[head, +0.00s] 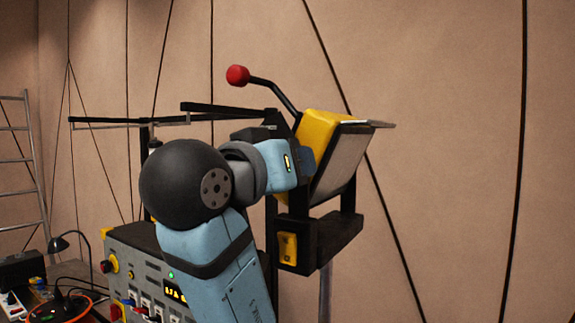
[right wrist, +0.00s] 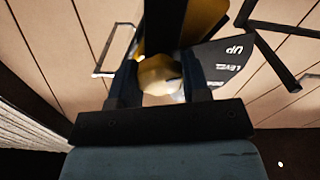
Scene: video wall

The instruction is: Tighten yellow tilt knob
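The yellow tilt knob (right wrist: 158,75) shows in the right wrist view as a rounded, pale yellow piece. My right gripper (right wrist: 162,82) has one dark finger on each side of it, and both appear to touch it. In the head view my right arm reaches up from the bottom, and its gripper (head: 304,160) is at the left side of a tilted panel head with a yellow housing (head: 318,128). The knob itself is hidden there behind my wrist and gripper. My left gripper is not in view.
A black lever with a red ball (head: 237,75) rises above the housing. Black bars (head: 180,118) extend left. A grey control box (head: 130,262) stands lower left, near a desk lamp (head: 58,244). A black bracket (head: 320,240) is below the head. The right side is clear.

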